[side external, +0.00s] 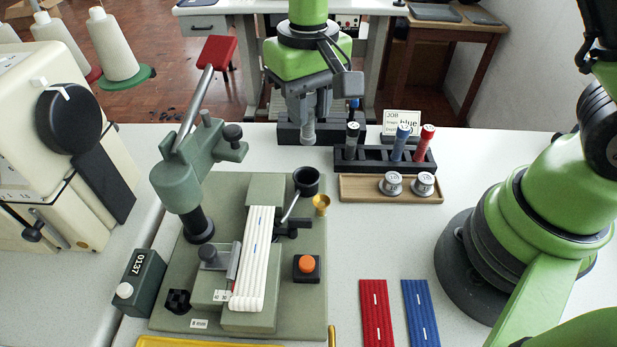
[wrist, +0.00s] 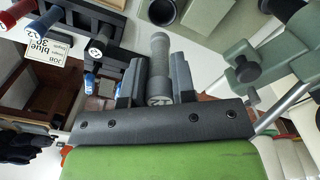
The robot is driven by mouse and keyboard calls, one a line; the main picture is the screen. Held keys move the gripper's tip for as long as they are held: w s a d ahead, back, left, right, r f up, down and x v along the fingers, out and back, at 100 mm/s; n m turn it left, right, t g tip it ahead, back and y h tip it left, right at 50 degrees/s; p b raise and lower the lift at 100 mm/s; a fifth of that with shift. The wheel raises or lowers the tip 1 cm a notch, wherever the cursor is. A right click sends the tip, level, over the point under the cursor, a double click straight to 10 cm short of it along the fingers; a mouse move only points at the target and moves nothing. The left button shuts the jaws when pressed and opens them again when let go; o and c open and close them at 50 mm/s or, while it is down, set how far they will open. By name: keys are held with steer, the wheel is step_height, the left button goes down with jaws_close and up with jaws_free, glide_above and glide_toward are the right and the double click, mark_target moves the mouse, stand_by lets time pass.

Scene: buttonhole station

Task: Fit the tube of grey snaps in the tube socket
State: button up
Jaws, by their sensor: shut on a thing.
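My gripper (side external: 308,112) is shut on a grey tube (side external: 307,131), the tube of grey snaps by its colour. The tube hangs upright below the fingers, in front of a black block at the back of the table. In the wrist view the tube (wrist: 160,48) stands between the two dark fingers (wrist: 158,78), its labelled end toward the camera. A dark round cup (side external: 306,180) on the green press looks like the tube socket; it appears open and empty. The cup also shows at the top of the wrist view (wrist: 163,11), apart from the tube.
A black rack (side external: 372,166) to the right holds dark, blue and red tubes. In front, a wooden tray (side external: 352,190) holds two spools. The press arm (side external: 192,165) and lever rise to the left. An orange button (side external: 306,264) sits right of the white strip.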

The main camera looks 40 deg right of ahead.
steer(key=f, duration=0.9)
steer(key=shift+a+f, duration=0.2)
steer(key=shift+f, duration=0.15)
steer(key=shift+f, duration=0.3)
steer(key=o, duration=0.9)
